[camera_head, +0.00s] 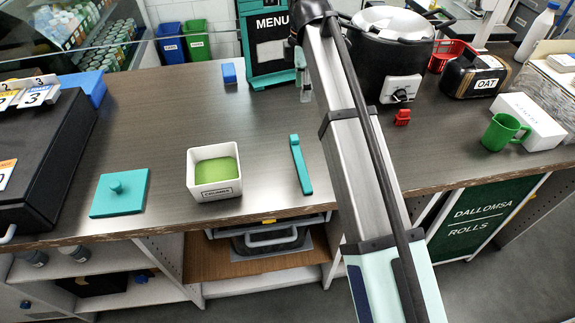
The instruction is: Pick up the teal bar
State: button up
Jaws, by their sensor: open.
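The teal bar (301,165) lies on the dark wood counter, left of my arm. It is long and thin, with a thicker end at the far side, and points toward the counter's front edge. My gripper (304,88) shows only in part, beyond the bar and beside the upper end of my arm link, in front of the menu board. It is open and apart from the bar. The rest of the gripper is hidden behind my arm.
A white square container (214,191) with green contents stands left of the bar. A teal lid with a knob (119,193) lies farther left. A black pot (385,50), red clip (402,117) and green mug (505,132) are on the right. The menu board (268,50) stands behind.

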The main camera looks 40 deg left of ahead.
jog(key=s+a, duration=0.1)
jog(key=s, duration=0.1)
jog(key=p, duration=0.3)
send_over(294, 137)
jog(key=f, duration=1)
jog(key=shift+s+d, duration=0.2)
jog(key=shift+w+a+f+p, duration=0.1)
jog(key=shift+f+p, duration=0.35)
jog(key=shift+f, duration=1.25)
jog(key=shift+w+f+p, duration=0.1)
jog(key=shift+f+p, duration=0.3)
jog(key=shift+f, duration=1.25)
grip_shut()
